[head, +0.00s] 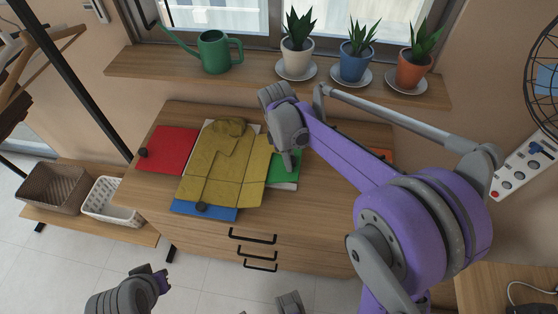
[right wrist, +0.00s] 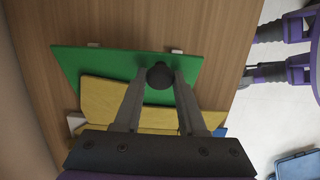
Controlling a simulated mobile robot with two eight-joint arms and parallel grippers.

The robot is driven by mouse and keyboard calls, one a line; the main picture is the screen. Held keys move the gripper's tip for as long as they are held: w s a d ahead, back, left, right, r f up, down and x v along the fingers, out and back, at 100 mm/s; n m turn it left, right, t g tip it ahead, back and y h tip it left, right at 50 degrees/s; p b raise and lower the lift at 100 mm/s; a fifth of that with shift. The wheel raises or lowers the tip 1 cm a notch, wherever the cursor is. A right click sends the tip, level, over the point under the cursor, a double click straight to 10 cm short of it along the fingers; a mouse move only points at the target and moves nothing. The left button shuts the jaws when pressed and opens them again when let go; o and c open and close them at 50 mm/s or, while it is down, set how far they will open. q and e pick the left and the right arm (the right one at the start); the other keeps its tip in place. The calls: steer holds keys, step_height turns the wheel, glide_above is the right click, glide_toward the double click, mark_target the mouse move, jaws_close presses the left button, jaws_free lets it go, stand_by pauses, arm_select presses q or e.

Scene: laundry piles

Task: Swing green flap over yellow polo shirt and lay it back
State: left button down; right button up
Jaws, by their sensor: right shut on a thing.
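The yellow polo shirt (head: 222,165) lies spread on a folding board on the dresser, one sleeve folded in; part of it shows in the right wrist view (right wrist: 105,100). The green flap (head: 287,168) is at the board's right, partly under the shirt's edge and partly hidden by my right gripper (head: 288,165). In the right wrist view, my right gripper (right wrist: 160,90) is shut on the black knob (right wrist: 160,74) at the edge of the green flap (right wrist: 85,62). I cannot tell whether the flap is tilted. My left gripper (head: 160,280) is low at the left, clear of the board; its jaws are unclear.
The red flap (head: 165,150) and blue flap (head: 205,211) lie flat with black knobs. A sill (head: 150,65) behind carries a green watering can (head: 214,52) and several potted plants. Baskets (head: 52,188) stand at left. An orange item (head: 382,154) lies right, behind my arm.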

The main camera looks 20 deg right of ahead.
steer(key=shift+w+a+r, duration=0.1)
steer(key=shift+a+r, duration=0.1)
steer(key=shift+r, duration=0.05)
steer(key=shift+g+h, duration=0.3)
steer(key=shift+h, duration=0.2)
steer(key=shift+w+a+r+p, duration=0.4)
steer(key=shift+a+r, duration=0.2)
steer(key=shift+r, duration=0.1)
steer(key=shift+w+a+r+p, duration=0.4)
steer(key=shift+a+r, duration=0.2)
steer(key=shift+r, duration=0.1)
steer(key=a, duration=0.1)
steer(key=w+a+r, duration=0.1)
steer(key=a+r+h, duration=0.1)
steer(key=shift+w+g+p, duration=0.3)
steer(key=shift+w+p, duration=0.05)
